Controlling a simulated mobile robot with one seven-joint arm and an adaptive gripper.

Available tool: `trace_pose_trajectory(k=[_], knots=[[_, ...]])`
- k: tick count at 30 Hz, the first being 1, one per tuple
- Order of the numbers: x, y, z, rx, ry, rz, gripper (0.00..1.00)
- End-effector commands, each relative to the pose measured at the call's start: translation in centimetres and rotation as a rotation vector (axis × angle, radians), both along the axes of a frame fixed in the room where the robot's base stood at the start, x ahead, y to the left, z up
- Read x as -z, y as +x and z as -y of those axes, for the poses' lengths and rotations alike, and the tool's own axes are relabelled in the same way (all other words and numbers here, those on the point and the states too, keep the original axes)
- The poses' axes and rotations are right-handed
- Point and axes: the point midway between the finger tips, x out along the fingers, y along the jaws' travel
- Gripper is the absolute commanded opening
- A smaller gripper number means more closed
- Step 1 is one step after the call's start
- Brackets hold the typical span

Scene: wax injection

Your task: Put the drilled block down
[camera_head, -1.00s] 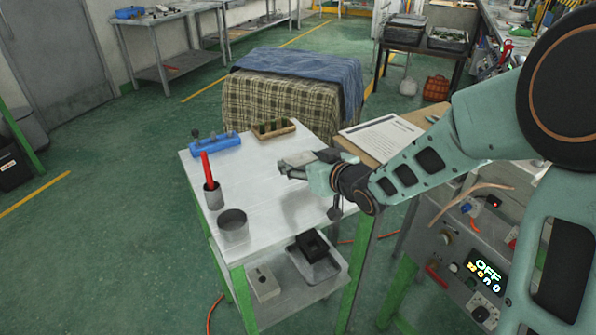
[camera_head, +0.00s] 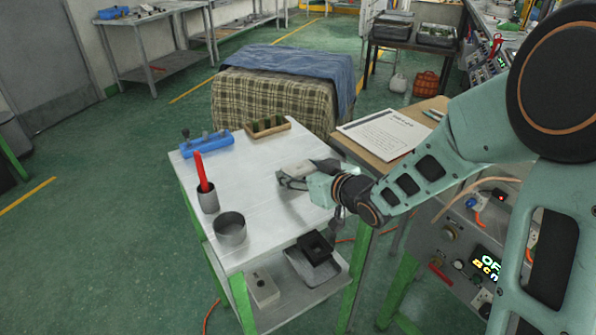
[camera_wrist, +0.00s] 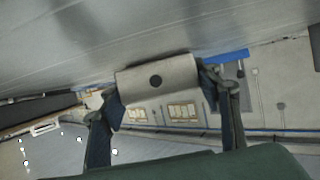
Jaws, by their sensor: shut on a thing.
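The drilled block (camera_wrist: 158,78) is a pale grey piece with one dark round hole in its face. In the wrist view it sits between the two fingers of my gripper (camera_wrist: 165,108), which is shut on it. In the head view my gripper (camera_head: 284,181) is low over the white table top (camera_head: 262,205), right of its middle. The block (camera_head: 296,170) shows there as a small pale shape by the fingers. The table surface fills the top of the wrist view close to the block. I cannot tell whether block and table touch.
A blue holder (camera_head: 207,146) and a wooden rack (camera_head: 265,128) stand at the table's back. A cup with a red tool (camera_head: 204,175) and a grey pot (camera_head: 230,228) are at left. The table's middle is clear. A paper-topped desk (camera_head: 372,160) adjoins at right.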

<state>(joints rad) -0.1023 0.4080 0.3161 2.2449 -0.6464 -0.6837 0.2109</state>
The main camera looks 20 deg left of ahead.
Motion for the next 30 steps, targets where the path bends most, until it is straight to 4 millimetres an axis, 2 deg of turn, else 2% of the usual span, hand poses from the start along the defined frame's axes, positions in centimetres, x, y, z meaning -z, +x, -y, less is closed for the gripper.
trace_pose_trajectory(k=[3, 4, 9, 20, 23, 30], knots=[[0.3, 0.1, 0.0, 0.0, 0.002, 0.003, 0.22], [0.4, 0.0, 0.0, 0.0, 0.0, 0.0, 0.58], [0.3, 0.0, 0.0, 0.0, 0.0, 0.0, 0.75], [-0.2, 0.0, 0.0, 0.0, 0.0, 0.0, 0.75], [-0.7, -0.6, 0.9, 0.002, 0.0, 0.003, 0.75], [-2.7, -3.6, 4.5, 0.003, -0.002, 0.002, 0.75]])
